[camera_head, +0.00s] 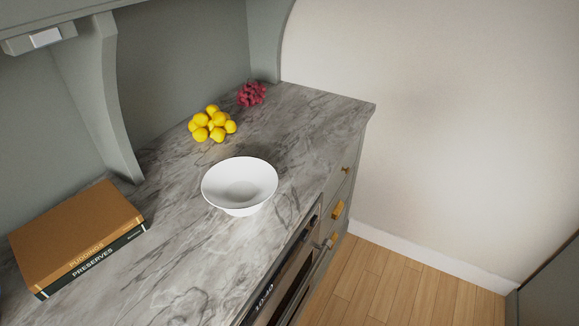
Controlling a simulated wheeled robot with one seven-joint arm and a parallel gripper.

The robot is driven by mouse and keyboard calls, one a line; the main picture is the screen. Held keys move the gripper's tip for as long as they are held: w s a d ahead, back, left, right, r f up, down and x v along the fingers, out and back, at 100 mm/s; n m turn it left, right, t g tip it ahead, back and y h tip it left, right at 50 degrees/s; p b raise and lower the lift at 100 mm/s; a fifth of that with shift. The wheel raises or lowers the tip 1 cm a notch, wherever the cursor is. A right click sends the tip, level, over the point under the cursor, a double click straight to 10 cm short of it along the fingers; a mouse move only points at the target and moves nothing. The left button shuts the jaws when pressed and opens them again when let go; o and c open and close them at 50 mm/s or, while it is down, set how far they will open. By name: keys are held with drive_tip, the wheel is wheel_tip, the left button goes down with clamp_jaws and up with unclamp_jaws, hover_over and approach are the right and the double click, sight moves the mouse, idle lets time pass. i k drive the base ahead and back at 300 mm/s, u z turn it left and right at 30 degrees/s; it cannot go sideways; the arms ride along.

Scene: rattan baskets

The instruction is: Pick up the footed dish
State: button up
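The footed dish (240,183) is a white, wide, empty bowl on a narrower base. It stands upright on the grey marbled counter (178,266), around the middle of the head view and close to the counter's front edge. Its base is mostly hidden under the flared rim. My gripper is not in view.
Yellow fruits, like lemons, (211,124) lie in a pile behind the dish. Red grapes (251,93) lie further back. Two stacked books (75,240) lie at the left. A grey bracket (108,100) rises at the back left. The counter around the dish is clear.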

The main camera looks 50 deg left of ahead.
sight(240, 186)
drive_tip(key=i, duration=0.7)
drive_tip(key=u, duration=3.65)
drive_tip(key=i, duration=0.5)
